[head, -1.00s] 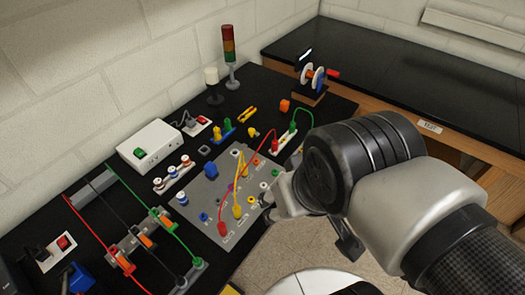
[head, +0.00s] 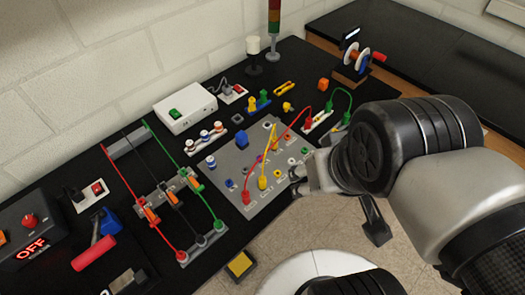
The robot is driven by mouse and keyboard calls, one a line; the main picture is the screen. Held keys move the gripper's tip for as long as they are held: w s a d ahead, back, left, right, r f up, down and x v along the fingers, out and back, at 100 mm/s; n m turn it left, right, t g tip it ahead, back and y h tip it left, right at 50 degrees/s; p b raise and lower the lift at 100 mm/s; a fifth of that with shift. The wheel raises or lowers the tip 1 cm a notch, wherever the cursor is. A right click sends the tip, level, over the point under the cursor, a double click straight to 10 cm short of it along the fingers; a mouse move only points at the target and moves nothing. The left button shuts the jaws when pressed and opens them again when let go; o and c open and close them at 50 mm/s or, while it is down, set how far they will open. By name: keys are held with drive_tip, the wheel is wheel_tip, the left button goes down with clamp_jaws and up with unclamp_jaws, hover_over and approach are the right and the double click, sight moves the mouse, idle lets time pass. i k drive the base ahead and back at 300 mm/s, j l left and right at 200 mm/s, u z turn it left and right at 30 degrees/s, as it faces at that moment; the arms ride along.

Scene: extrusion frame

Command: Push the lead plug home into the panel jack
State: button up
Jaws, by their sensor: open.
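The grey jack panel (head: 226,173) lies on the black bench, with several coloured jacks on its face. A red lead plug (head: 246,196) and a yellow lead plug (head: 262,182) stand upright at its front part; I cannot tell how deep either sits. A green lead (head: 349,97) has a plug there too. My gripper (head: 297,182) is at the panel's right edge, apart from the plugs; its fingertips are small and partly hidden.
A white box (head: 185,108) with a green switch stands behind the panel. A rack with red, black and green leads (head: 165,190) lies to the left. A spool stand (head: 355,60) is at the back right.

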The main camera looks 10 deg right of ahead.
sight(308, 122)
drive_tip(key=i+l+z, duration=0.25)
drive_tip(key=i+l, duration=0.2)
drive_tip(key=i+l+z, duration=0.25)
drive_tip(key=i+l, duration=0.2)
drive_tip(key=l, duration=0.1)
